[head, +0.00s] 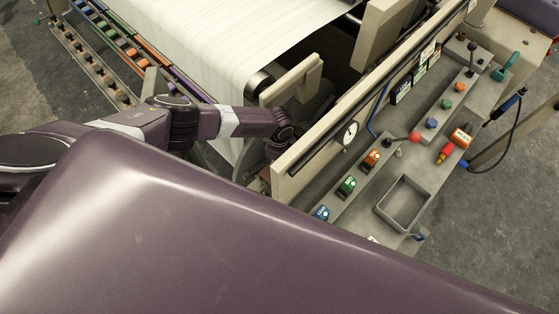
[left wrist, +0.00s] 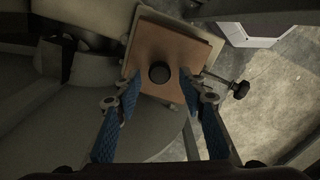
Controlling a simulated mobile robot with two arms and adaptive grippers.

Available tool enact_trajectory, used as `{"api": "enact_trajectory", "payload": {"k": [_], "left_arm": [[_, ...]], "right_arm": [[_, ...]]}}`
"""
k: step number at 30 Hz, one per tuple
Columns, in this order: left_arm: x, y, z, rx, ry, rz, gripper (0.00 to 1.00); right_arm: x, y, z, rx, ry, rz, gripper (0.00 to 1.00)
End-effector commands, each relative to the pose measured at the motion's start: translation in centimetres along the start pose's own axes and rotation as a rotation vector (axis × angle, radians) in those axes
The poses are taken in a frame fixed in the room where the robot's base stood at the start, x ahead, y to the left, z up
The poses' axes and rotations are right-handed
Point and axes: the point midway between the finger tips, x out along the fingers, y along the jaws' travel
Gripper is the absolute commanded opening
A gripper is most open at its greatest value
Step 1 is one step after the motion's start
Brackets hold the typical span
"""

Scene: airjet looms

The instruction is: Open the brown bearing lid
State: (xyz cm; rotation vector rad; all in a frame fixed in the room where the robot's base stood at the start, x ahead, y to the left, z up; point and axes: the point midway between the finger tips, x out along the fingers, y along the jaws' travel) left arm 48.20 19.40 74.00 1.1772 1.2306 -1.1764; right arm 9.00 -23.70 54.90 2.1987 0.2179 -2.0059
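The brown bearing lid (left wrist: 174,52) is a square brown plate with a round black knob (left wrist: 159,73) at its middle. It sits on a pale housing (left wrist: 205,35) in the left wrist view and looks closed. My left gripper (left wrist: 158,85) has its two blue-padded fingers apart, one on each side of the knob. I cannot tell whether the fingers touch it. In the head view my left arm reaches behind the loom's side panel, and the lid and left gripper are hidden there. My right gripper is in neither view.
A black knob on a screw (left wrist: 239,89) sticks out right of the lid. In the head view, the loom's beige side panel (head: 290,172) and white cloth (head: 220,35) are close to my left arm. A control panel (head: 415,165) with buttons and levers lies at right.

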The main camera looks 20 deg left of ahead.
Motion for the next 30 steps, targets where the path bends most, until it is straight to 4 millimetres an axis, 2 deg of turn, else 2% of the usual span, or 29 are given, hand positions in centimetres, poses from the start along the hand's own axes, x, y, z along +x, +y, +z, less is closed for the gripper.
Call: {"api": "enact_trajectory", "payload": {"k": [3,14,24,30], "left_arm": [[0.71,0.04,0.02,0.000,-0.001,0.000,0.37],[0.74,0.00,0.04,0.000,-0.001,0.000,0.37],[0.74,-0.01,0.03,0.000,-0.001,0.000,0.00],[0.75,-0.02,0.04,0.000,-0.001,0.000,0.00]], "right_arm": [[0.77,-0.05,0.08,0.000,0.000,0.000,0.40],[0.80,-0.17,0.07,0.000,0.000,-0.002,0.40],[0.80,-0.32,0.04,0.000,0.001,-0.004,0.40],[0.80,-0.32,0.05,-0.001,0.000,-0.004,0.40]]}}
